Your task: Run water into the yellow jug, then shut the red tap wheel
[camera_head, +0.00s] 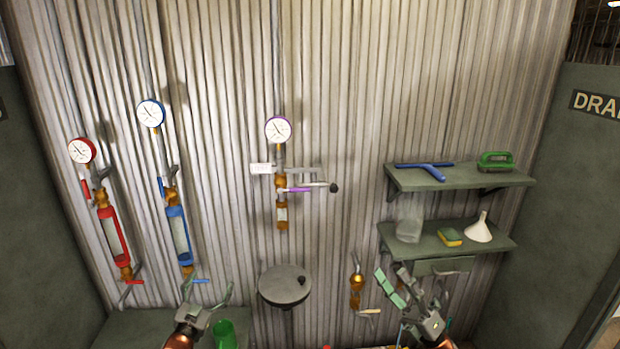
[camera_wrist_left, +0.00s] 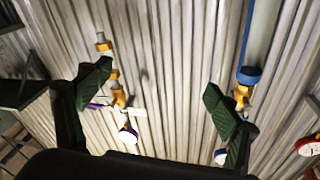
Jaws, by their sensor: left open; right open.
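I cannot make out the yellow jug or the red tap wheel for certain. Only a small red patch (camera_head: 326,347) and some yellow show at the bottom edge of the head view, cut off. My left gripper (camera_head: 208,291) is open and empty at the lower left, in front of the wall by the blue gauge line. Its spread fingers also show in the left wrist view (camera_wrist_left: 158,95), with nothing between them but wall. My right gripper (camera_head: 416,284) is open at the lower right, below the shelves. A brass tap fitting (camera_head: 357,283) is on the wall to its left.
Red (camera_head: 113,235), blue (camera_head: 178,236) and purple-marked (camera_head: 281,184) gauge lines run down the corrugated wall. A round grey lidded basin (camera_head: 285,286) is mid-wall. Upper (camera_head: 455,180) and lower (camera_head: 405,250) shelves hold cleaning things and a funnel. A green cup (camera_head: 224,335) stands beside my left gripper.

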